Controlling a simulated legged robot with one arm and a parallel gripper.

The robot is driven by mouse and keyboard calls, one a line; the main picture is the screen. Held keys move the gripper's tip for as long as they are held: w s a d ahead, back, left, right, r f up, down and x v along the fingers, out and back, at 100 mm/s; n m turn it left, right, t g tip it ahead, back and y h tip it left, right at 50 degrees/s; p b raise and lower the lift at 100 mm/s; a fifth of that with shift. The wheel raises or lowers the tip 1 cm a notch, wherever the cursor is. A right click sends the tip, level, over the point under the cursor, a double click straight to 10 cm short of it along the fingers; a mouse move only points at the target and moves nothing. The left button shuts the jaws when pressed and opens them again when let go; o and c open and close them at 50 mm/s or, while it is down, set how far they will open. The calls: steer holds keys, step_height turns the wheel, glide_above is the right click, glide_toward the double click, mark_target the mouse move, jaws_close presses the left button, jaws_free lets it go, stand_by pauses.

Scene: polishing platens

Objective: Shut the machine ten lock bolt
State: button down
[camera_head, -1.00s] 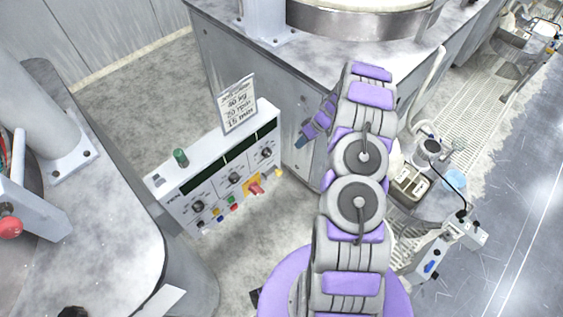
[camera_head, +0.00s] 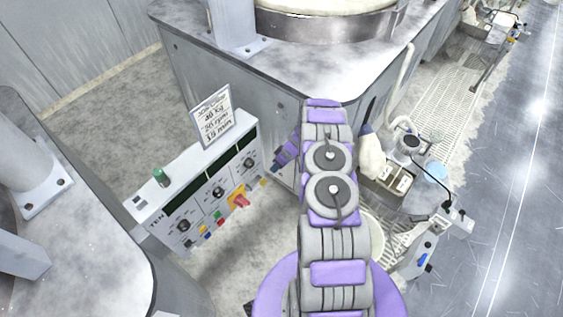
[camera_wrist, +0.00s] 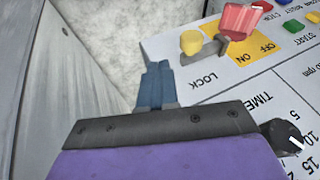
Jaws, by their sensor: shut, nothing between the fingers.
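The control box marked TEN (camera_head: 150,205) stands on the floor at the left of the head view. Its lock bolt, a grey bar with a yellow knob (camera_wrist: 191,42), lies beside the word LOCK in the wrist view. The bar's far end lies at the base of a red switch handle (camera_wrist: 240,20) on a yellow OFF/ON plate (camera_wrist: 252,48). My gripper (camera_wrist: 157,72) is shut and empty, its blue fingers just left of the knob. A small gap shows between them; contact cannot be told. In the head view my gripper (camera_head: 274,166) is at the box's right end.
A large grey machine cabinet (camera_head: 240,110) stands behind and right of the box. A grey machine top (camera_head: 85,250) is at the left. A round timer knob (camera_wrist: 281,136) and coloured buttons sit on the panel. Bare floor lies before the box.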

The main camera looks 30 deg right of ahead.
steer(key=a, duration=0.1)
steer(key=a+f, duration=0.1)
steer(key=s+a+f, duration=0.1)
steer(key=shift+a+b, duration=0.25)
steer(key=shift+b, duration=0.05)
